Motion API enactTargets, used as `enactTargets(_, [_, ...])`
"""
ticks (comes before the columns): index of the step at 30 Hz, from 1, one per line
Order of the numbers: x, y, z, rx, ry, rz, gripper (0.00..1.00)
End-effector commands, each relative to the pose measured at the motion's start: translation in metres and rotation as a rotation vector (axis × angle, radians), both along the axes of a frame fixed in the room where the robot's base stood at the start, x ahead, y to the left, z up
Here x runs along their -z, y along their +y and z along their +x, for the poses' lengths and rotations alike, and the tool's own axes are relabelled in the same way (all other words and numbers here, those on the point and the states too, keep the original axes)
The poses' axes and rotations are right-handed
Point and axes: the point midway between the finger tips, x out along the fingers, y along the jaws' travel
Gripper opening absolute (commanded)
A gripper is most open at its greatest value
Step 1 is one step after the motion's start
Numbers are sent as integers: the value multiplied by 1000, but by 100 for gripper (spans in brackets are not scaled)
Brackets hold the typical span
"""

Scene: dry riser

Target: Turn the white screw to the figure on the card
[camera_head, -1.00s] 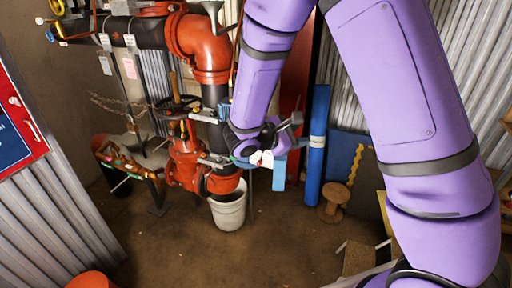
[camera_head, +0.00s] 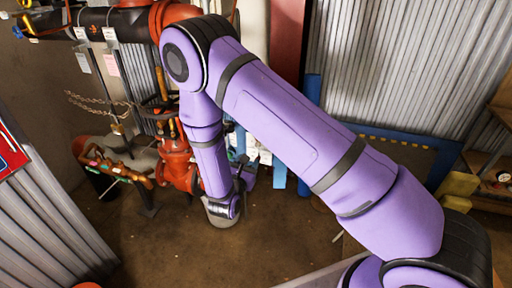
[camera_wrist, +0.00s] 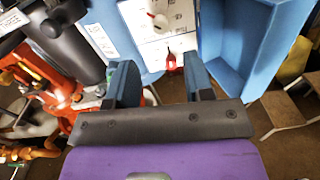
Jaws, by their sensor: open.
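In the wrist view, a white round part (camera_wrist: 160,22) with a red spot beside it sits on a white panel (camera_wrist: 180,18) with small printed marks; it looks like the white screw. A red pointed part (camera_wrist: 171,64) is lower on the same panel. A white card with lines of text (camera_wrist: 101,41) is to the left; its figure is too small to read. My gripper (camera_wrist: 158,64) is open, its fingers apart below the white part, with nothing visibly held. In the head view my arm mostly hides the gripper and the screw.
A blue open-sided housing (camera_wrist: 240,45) stands right of the panel. Red valve pipework (camera_head: 178,165) is left of my arm in the head view, with a dark pipe (camera_head: 125,27) above. A blue board (camera_head: 400,150) leans at the corrugated wall. The front floor is clear.

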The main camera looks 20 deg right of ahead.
Motion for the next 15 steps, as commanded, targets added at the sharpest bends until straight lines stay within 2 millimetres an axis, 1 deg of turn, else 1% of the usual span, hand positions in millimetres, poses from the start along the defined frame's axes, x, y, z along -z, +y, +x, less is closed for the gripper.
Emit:
enactTargets(1, [0,-7,7,4,-2,0,48])
enactTargets(9, [-1,-36,44,5,-1,0,48])
enactTargets(15, [0,-50,63,3,0,1,48])
